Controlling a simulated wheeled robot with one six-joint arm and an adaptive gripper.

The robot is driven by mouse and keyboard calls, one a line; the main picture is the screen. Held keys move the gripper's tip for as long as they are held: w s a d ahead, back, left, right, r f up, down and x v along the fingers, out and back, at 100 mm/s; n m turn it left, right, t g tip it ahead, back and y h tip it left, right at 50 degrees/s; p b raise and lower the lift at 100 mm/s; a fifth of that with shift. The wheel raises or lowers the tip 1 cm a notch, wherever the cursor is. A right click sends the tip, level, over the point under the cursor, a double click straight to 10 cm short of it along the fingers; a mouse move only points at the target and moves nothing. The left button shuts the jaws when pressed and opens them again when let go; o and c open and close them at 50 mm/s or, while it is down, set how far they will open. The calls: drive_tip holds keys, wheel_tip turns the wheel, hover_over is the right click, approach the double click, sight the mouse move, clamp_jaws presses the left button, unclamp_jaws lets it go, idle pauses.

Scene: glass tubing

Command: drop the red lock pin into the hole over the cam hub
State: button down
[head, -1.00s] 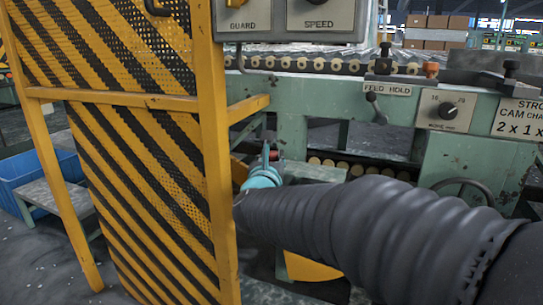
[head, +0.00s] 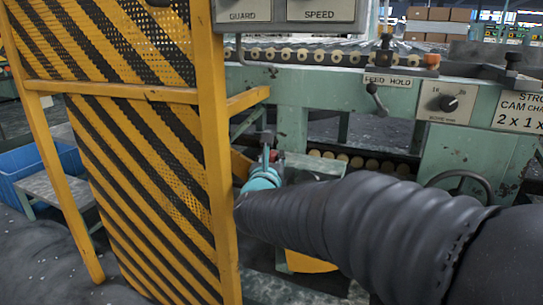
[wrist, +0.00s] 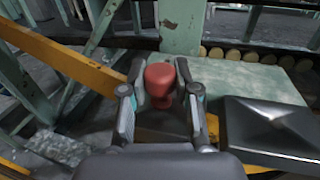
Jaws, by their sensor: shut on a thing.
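The red lock pin (wrist: 160,78) stands between the two fingers of my gripper (wrist: 160,88) in the wrist view, with its rounded head showing at the top. The fingers are shut on it, one on each side. The pin's lower end is hidden by my gripper. I cannot make out the cam hub or its hole in either view.
A yellow-and-black striped guard (head: 140,190) stands close left of my arm. A yellow bar (wrist: 65,58) crosses the wrist view's left. A pale green plate (wrist: 245,82) and a dark raised block (wrist: 268,122) lie right of my gripper. Round rollers (wrist: 235,54) are behind.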

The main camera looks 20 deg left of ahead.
drive_tip(key=shift+f, duration=0.1)
drive_tip(key=c, duration=0.8)
unclamp_jaws()
drive_tip(key=shift+o, duration=0.2)
drive_tip(key=s+d, duration=0.2)
drive_tip(key=s, duration=0.9)
drive_tip(key=shift+s, duration=0.4)
drive_tip(key=shift+d, duration=0.1)
